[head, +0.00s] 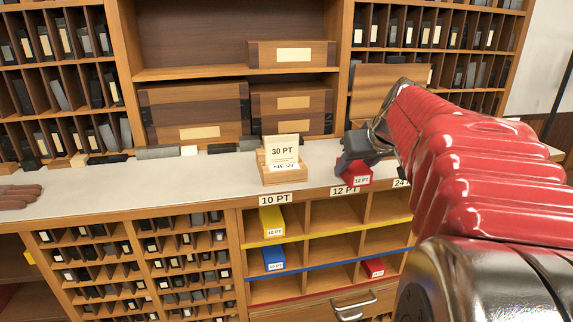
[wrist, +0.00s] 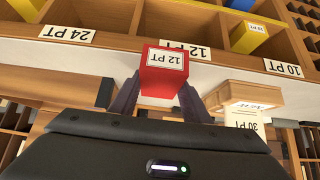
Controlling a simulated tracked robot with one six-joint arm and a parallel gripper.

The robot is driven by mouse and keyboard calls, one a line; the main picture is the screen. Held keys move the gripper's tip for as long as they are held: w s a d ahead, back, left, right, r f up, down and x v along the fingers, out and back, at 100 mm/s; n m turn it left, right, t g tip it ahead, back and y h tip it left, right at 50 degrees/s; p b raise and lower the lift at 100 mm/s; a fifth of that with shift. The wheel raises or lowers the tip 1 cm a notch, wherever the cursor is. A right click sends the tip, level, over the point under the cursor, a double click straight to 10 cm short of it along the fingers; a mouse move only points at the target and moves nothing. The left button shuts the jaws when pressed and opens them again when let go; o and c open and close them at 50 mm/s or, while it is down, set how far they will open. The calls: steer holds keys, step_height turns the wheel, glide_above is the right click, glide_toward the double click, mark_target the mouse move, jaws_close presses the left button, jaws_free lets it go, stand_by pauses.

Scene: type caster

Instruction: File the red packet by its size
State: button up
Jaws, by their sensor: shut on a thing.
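My gripper (head: 357,158) is shut on a red packet (head: 356,175) with a white label reading 12 PT. In the wrist view the red packet (wrist: 163,72) sits between the two dark fingers (wrist: 158,95), its label upside down. It is held at about counter-top height, near the 12 PT sign (head: 345,190). The sorting rack (head: 325,240) below has columns signed 10 PT (head: 275,200), 12 PT and 24 PT (head: 401,183), with yellow, blue and red shelf edges. The 12 PT column shows no packet. Another red packet (head: 374,267) lies in the red-edged row, apparently under 24 PT.
A yellow packet (head: 272,220) and a blue packet (head: 273,258) occupy the 10 PT column. A wooden stand with a 30 PT card (head: 282,160) stands on the counter (head: 215,174), left of my gripper. A drawer handle (head: 355,302) projects below the rack.

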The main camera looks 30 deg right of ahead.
mark_target(354, 164)
jaws_close()
steer(key=shift+r, duration=0.1)
step_height(354, 164, up, 10)
stand_by(0.6)
stand_by(0.5)
